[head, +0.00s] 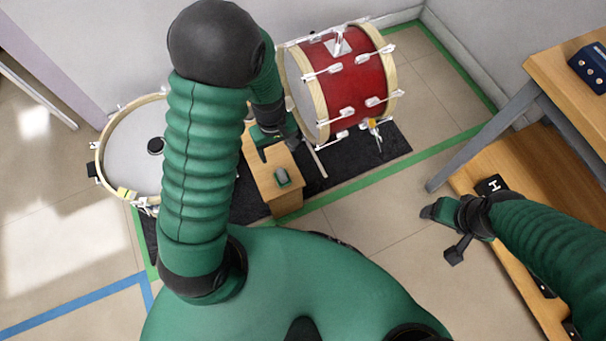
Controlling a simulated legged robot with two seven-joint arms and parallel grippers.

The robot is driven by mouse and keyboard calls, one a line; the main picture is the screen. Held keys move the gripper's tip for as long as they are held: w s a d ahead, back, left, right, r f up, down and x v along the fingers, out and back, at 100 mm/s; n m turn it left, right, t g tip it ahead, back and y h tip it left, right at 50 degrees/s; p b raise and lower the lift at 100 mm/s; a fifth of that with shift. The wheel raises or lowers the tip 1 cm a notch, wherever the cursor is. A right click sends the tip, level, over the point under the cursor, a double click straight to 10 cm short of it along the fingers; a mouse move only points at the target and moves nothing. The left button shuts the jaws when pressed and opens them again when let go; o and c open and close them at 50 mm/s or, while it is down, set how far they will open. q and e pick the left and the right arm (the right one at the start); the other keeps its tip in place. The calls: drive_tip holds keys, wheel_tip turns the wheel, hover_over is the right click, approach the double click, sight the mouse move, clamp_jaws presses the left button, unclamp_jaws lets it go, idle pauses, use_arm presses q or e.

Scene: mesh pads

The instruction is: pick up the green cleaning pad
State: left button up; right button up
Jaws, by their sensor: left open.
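A small pad (282,176), grey on top with green at its edge, lies on top of a wooden box (287,200) in the middle of the head view. My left gripper (279,150) is open, with dark fingers apart, just beyond the pad in the picture and over the far part of the box. Nothing shows between its fingers, and it looks apart from the pad. My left arm hides part of the box's left side. My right gripper (441,234) is off to the right, its fingers spread and empty, over the floor beside a wooden bench.
A red bass drum (355,85) stands behind the box, and a white-headed drum (130,150) is at the left. A dark mat (395,143) lies under them. A wooden bench (470,178) and table (560,75) stand at the right. Floor between the mat and bench is clear.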

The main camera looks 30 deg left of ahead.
use_arm(q)
drive_tip(key=f+b, duration=0.2)
drive_tip(key=f, duration=0.1)
drive_tip(key=f+b, duration=0.1)
drive_tip(key=f, duration=0.3)
drive_tip(key=f+b, duration=0.2)
drive_tip(key=f, duration=0.1)
drive_tip(key=shift+s+d+f+b, duration=0.1)
drive_tip(key=shift+d+f+b, duration=0.1)
drive_tip(key=shift+d+b, duration=0.15)
drive_tip(key=shift+f, duration=0.35)
drive_tip(key=f+b, duration=0.1)
drive_tip(key=f, duration=0.1)
drive_tip(key=f+b, duration=0.1)
drive_tip(key=b, duration=0.1)
drive_tip(key=f+b, duration=0.2)
drive_tip(key=shift+s+a+f, duration=0.2)
drive_tip(key=shift+s+f, duration=0.05)
drive_tip(key=shift+f, duration=0.1)
drive_tip(key=shift+r, duration=0.25)
drive_tip(key=shift+c, duration=0.7)
clamp_jaws()
